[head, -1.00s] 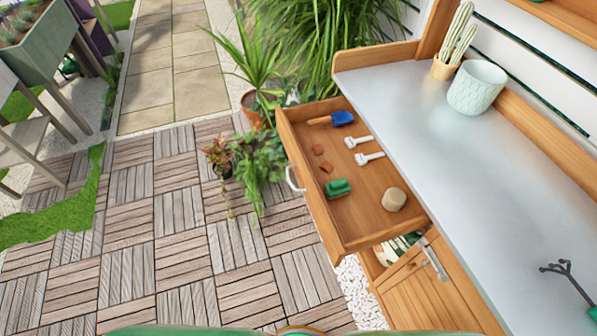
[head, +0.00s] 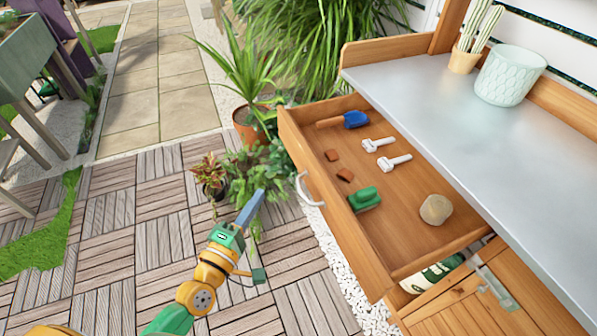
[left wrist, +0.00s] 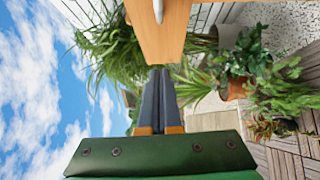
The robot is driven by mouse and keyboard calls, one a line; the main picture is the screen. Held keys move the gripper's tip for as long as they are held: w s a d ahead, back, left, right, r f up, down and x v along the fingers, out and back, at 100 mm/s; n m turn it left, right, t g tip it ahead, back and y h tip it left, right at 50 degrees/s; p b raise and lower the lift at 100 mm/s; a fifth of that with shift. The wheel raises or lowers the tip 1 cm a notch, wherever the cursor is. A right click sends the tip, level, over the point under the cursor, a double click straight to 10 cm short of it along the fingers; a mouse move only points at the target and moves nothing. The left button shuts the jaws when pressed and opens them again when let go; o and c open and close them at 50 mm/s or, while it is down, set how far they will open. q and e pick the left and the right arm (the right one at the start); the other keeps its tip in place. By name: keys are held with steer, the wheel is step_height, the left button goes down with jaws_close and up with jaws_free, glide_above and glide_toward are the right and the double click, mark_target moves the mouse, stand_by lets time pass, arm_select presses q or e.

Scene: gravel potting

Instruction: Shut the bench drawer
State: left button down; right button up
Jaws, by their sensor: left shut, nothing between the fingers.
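The bench drawer (head: 330,190) stands pulled out from the wooden bench, with its white handle (head: 309,189) on the front. In the left wrist view the drawer front (left wrist: 158,38) shows at the top centre, with the handle (left wrist: 158,10) at the picture's edge. My left gripper (head: 251,209) is shut and empty, to the left of the drawer front and apart from the handle. Its closed fingers also show in the left wrist view (left wrist: 158,95), pointing toward the drawer front. My right gripper is not in view.
The drawer holds a blue scoop (head: 355,119), white labels (head: 388,162), terracotta shards (head: 345,175), a green brush (head: 364,199) and a beige lump (head: 436,209). Potted plants (head: 252,125) stand beyond the drawer's far end. The grey benchtop (head: 440,110) is mostly clear. Decking lies left.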

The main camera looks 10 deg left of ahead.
arm_select(q)
steer(key=shift+w+d, duration=0.85)
steer(key=shift+w, duration=1.05)
steer(key=shift+w+d, duration=0.9)
steer(key=shift+w, duration=0.95)
steer(key=shift+w+d, duration=0.85)
steer(key=shift+w, duration=1.05)
steer(key=shift+r, duration=0.1)
